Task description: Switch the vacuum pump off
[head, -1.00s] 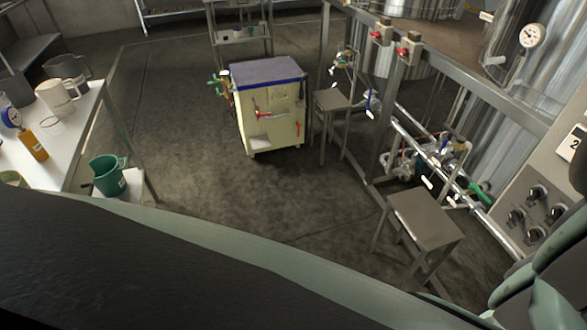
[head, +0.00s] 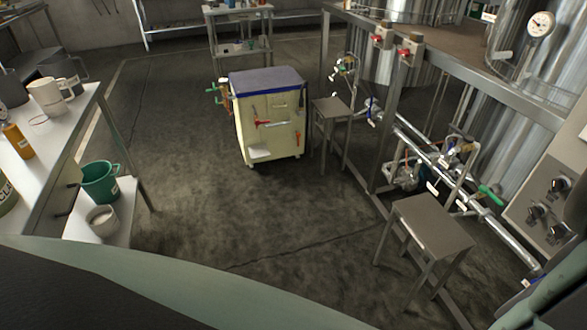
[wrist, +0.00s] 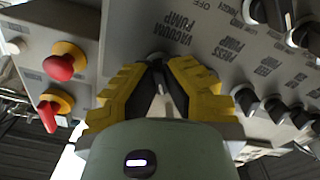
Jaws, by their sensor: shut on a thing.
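In the wrist view the grey control panel (wrist: 205,28) fills the upper middle, with black rotary knobs and printed labels. The "VACUUM PUMP" label (wrist: 170,35) sits just above my fingertips. My gripper (wrist: 158,76), with yellow and black fingers, is shut on the vacuum pump knob (wrist: 157,88) under that label. The knob is almost wholly hidden by the fingers, so its setting cannot be read. In the head view the panel (head: 578,150) shows at the right edge with several knobs; my gripper is not visible there.
Other black knobs (wrist: 280,108) are close on the right. A metal stool (head: 428,225) and pipework (head: 440,165) stand before the panel. A yellow cart (head: 268,125) stands on open floor.

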